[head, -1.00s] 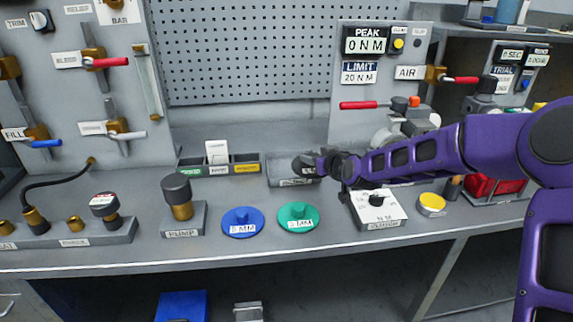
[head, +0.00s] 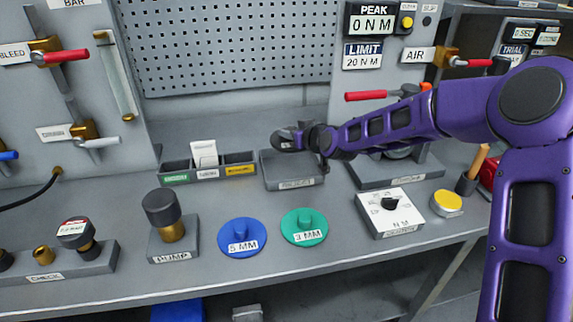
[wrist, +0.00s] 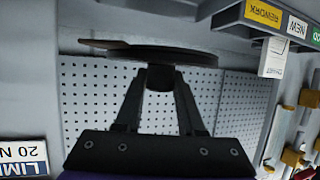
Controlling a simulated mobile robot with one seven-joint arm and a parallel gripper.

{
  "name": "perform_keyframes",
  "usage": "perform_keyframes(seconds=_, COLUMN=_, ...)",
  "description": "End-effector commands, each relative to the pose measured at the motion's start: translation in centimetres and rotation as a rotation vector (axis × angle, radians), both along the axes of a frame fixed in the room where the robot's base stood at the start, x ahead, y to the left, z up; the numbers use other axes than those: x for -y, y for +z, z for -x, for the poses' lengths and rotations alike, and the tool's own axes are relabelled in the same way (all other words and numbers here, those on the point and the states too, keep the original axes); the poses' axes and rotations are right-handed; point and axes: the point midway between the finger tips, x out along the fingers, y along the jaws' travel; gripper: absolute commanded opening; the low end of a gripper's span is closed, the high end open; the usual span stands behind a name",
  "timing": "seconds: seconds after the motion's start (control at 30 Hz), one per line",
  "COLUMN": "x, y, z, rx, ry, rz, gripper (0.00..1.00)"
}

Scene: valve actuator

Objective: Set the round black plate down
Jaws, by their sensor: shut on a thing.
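The round black plate (wrist: 165,54) shows edge-on in the wrist view, with a hub below it. My gripper (wrist: 160,85) is shut on that hub. In the head view the plate (head: 288,139) is seen at a slant at the tip of my gripper (head: 312,140), held above the bench. The gap between plate and pad is hard to judge. The fingertips are partly hidden by the wrist in the head view.
A three-part tray (head: 208,172) with cards stands left of the pad. A blue disc (head: 242,237) and a green disc (head: 304,226) lie in front. A white dial box (head: 388,213) is at right. A pegboard (head: 230,45) rises behind.

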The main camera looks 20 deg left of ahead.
Motion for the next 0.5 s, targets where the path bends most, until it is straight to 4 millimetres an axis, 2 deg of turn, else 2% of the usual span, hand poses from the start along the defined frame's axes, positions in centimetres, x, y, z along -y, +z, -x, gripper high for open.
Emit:
perform_keyframes(seconds=0.3, x=-0.1, y=-4.9, z=0.0, rx=-0.002, ry=0.000, rz=-0.003, gripper=0.00)
perform_keyframes(seconds=0.5, x=-0.1, y=-6.4, z=0.0, rx=0.002, ry=0.000, rz=-0.002, gripper=0.00)
